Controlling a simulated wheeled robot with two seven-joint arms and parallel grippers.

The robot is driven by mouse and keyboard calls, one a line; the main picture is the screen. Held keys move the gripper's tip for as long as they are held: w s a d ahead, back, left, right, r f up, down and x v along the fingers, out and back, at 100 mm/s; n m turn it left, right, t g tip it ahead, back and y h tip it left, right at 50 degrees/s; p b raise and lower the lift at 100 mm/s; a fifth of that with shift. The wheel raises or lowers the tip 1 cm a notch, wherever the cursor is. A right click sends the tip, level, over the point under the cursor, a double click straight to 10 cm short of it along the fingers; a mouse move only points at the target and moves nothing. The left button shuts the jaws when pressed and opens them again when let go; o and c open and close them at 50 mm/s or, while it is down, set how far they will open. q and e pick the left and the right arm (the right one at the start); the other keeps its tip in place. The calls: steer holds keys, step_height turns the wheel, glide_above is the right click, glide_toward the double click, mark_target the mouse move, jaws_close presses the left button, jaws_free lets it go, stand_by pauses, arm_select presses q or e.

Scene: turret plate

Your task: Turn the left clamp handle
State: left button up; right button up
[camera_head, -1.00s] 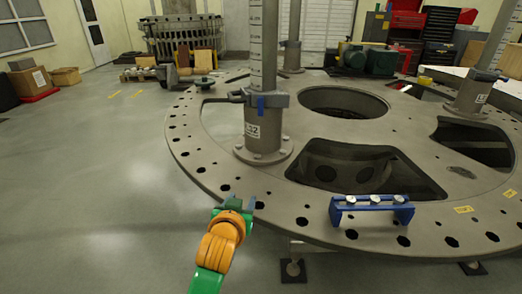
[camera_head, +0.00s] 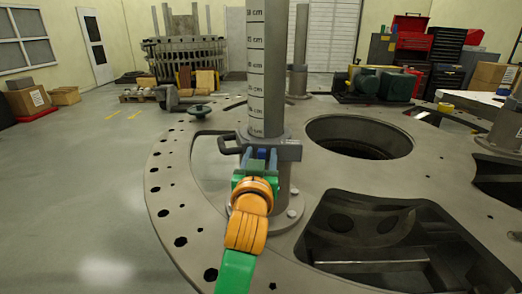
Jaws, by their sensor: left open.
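The grey clamp (camera_head: 288,150) sits around the near post, just above its flanged base. My right gripper is out of view.
The post (camera_head: 268,70) carries a centimetre scale and stands on the large round turret plate (camera_head: 165,195), which has holes and wide cut-outs. Another post (camera_head: 299,50) stands farther back. A green machine (camera_head: 372,85) is behind the plate. Open floor lies to the left.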

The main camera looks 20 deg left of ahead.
arm_select(q)
steer(key=shift+s+d+r, duration=0.25)
steer(key=shift+s+r, duration=0.1)
steer(key=shift+s, duration=0.1)
steer(key=shift+c, duration=1.1)
steer(key=shift+f, duration=0.1)
jaws_close()
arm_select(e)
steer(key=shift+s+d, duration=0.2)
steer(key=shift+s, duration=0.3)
